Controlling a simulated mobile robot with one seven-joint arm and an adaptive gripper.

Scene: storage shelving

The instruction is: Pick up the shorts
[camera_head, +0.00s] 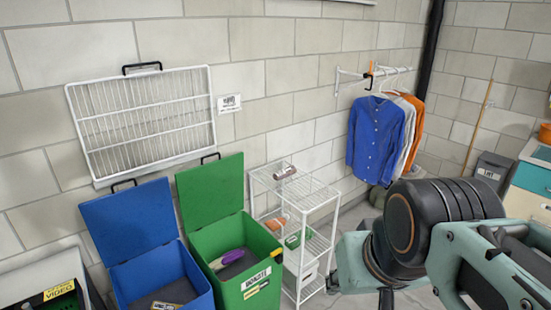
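I cannot make out the shorts for certain. An orange item (275,223) and a green item (297,240) sit on the shelf level below. My arm fills the lower right, teal and black, in front of the floor right of the shelf. No fingertips can be made out, so I cannot tell whether my gripper is open or holds anything.
The white wire shelf (317,198) stands by the wall. Left of it are an open green bin (255,262) labelled for donations, holding a purple item (229,257), and an open blue bin (150,270). Blue, white and orange shirts (376,135) hang on a wall rack. A wire grille (145,120) is on the wall.

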